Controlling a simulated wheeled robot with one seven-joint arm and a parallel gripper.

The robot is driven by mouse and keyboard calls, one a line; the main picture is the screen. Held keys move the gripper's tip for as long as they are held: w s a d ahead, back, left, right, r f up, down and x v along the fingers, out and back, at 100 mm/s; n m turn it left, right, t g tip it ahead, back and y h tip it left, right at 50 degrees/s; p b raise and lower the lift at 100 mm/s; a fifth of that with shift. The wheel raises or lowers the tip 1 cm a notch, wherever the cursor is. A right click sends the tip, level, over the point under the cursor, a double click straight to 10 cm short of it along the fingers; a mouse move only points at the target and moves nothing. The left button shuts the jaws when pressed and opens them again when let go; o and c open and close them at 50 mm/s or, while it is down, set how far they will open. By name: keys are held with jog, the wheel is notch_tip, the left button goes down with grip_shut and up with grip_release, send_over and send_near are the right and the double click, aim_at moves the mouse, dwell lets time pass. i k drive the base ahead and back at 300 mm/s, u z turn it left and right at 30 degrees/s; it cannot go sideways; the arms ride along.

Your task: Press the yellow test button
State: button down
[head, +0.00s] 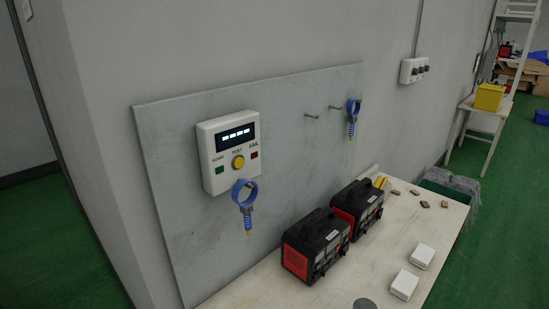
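The yellow test button (238,162) is round and sits low in the middle of a white tester box (227,135) on a grey wall panel. The box has a dark display (236,135) above the button. A green square marked GOOD (220,170) is to its left and a red square marked FAIL (254,155) to its right. A blue ring-shaped tool (244,195) hangs just below the button, its ring close under the box's lower edge. My gripper is not in view.
A pale table below holds two black-and-red cases (316,246) (357,207), white boxes (404,284) (422,256) and small brown pieces. A second blue tool (353,118) hangs at the panel's right, beside bare hooks (311,116). The space before the tester box looks clear.

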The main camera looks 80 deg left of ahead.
aim_at(238, 162)
jog(key=k, duration=0.65)
jog(key=u, duration=1.85)
jog(key=i, duration=0.5)
jog(key=u, duration=0.1)
